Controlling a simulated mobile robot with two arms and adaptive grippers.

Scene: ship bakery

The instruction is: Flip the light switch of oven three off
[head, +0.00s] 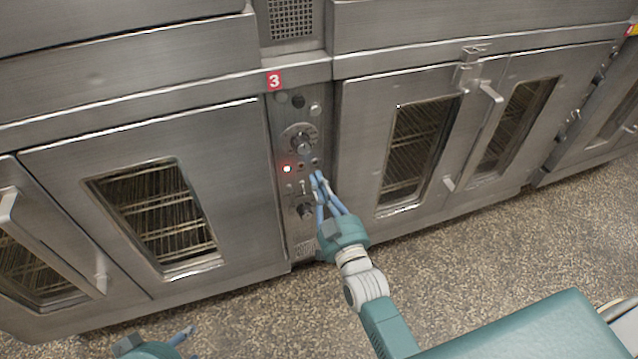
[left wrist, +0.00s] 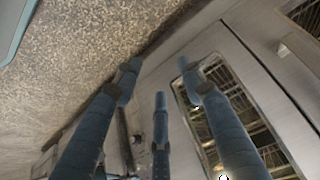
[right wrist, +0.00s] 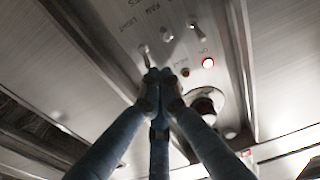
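The control panel of oven three (head: 284,130) stands under a red label "3" (head: 275,81). In the right wrist view a small metal toggle (right wrist: 145,56) sits below the word LIGHT (right wrist: 129,27). My right gripper (head: 317,177) is at the panel's right side, its fingers drawn together and empty. In the right wrist view its fingertips (right wrist: 155,75) are right by the light toggle; I cannot tell whether they touch. In the head view the fingers seem to hide this toggle. My left gripper (left wrist: 160,85) has its fingers spread and empty, low before the left oven door.
Two more toggles (right wrist: 167,34) (right wrist: 198,29) sit beside the light toggle. A lit red lamp (head: 287,169) and a round knob (head: 301,143) are close to the fingers. A lower knob (head: 304,211) is also near. Oven doors with handles (head: 474,135) flank the panel. The speckled floor (head: 440,255) is clear.

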